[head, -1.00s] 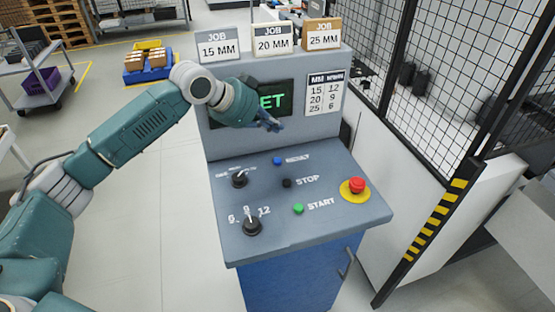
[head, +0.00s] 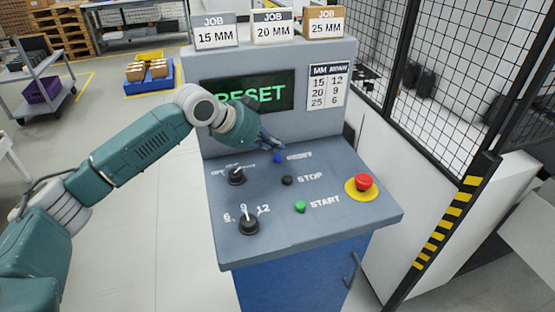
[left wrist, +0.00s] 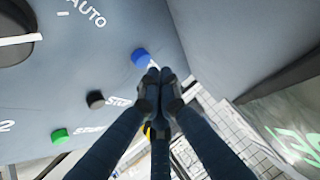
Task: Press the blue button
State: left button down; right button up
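The blue button (head: 278,158) sits at the back of the sloped grey control panel (head: 330,215), left of a partly readable label. It also shows in the left wrist view (left wrist: 140,56), just up and left of my fingertips. My left gripper (head: 273,146) is close above and behind the button in the head view. In the left wrist view its fingers (left wrist: 160,76) are together at the tips with nothing between them. I cannot tell whether they touch the button. My right gripper is not in view.
The panel also has a black STOP button (head: 287,180), a green START button (head: 300,207), a red emergency stop (head: 363,182) and two black selector knobs (head: 249,225). A screen (head: 255,92) reads RESET. Black mesh fencing (head: 450,70) stands at the right.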

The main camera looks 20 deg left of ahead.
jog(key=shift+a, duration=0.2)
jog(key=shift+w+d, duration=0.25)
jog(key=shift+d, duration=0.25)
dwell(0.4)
pick_arm(q)
jog(key=shift+f, duration=0.2)
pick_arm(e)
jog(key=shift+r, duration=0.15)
pick_arm(q)
jog(key=shift+f, duration=0.2)
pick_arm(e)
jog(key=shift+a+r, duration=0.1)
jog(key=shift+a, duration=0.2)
